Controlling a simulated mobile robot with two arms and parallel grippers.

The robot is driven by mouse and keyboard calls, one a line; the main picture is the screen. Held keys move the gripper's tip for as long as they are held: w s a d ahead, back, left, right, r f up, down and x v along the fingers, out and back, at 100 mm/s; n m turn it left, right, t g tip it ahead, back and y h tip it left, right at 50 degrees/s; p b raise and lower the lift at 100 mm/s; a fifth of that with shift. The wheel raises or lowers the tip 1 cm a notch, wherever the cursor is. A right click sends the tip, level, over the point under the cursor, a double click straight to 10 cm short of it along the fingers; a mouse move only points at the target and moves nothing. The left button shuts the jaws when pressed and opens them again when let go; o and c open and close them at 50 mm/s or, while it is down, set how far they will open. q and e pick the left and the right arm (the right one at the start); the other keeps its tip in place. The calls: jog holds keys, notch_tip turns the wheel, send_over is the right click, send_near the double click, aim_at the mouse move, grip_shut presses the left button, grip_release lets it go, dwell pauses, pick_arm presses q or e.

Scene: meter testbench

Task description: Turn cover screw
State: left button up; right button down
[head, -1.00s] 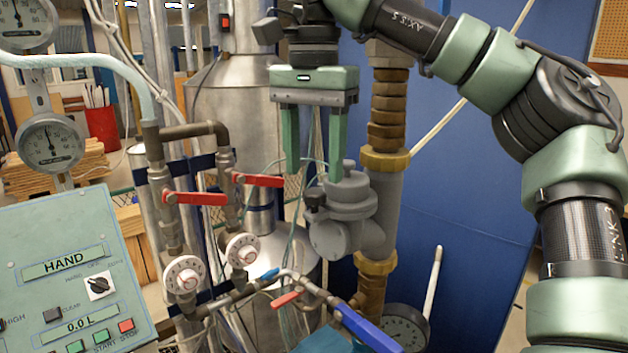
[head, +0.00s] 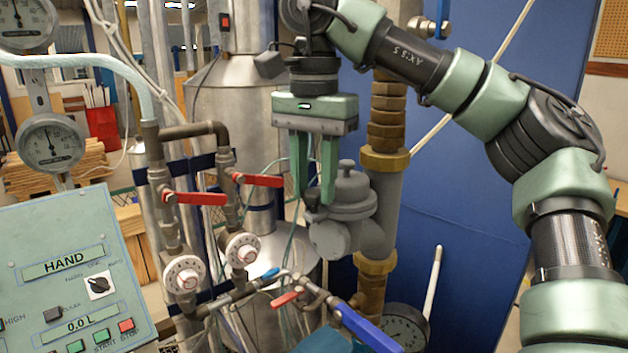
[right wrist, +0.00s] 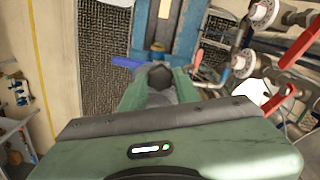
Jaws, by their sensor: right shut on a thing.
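The grey metal meter (head: 351,192) sits on the vertical pipe in the middle of the head view. Its small dark cover screw (head: 313,204) is at the meter's left side, mostly hidden by the fingers. My right gripper (head: 314,196) points straight down, and its green fingers are closed on the screw, one on each side. In the right wrist view the dark, many-sided head of the screw (right wrist: 161,75) shows between the two fingers. My left gripper is not in view.
Red-handled valves (head: 197,198) and white dials (head: 184,275) stand left of the gripper. A brass-jointed pipe (head: 389,110) rises close on the right. A blue-handled valve (head: 367,328) is below. The control panel (head: 30,240) is at lower left.

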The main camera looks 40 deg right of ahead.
jog(key=shift+m, duration=0.4)
jog(key=m, duration=1.3)
dwell(0.4)
jog(key=c, duration=1)
grip_release()
jog(key=shift+c, duration=0.2)
jog(key=shift+a, duration=0.15)
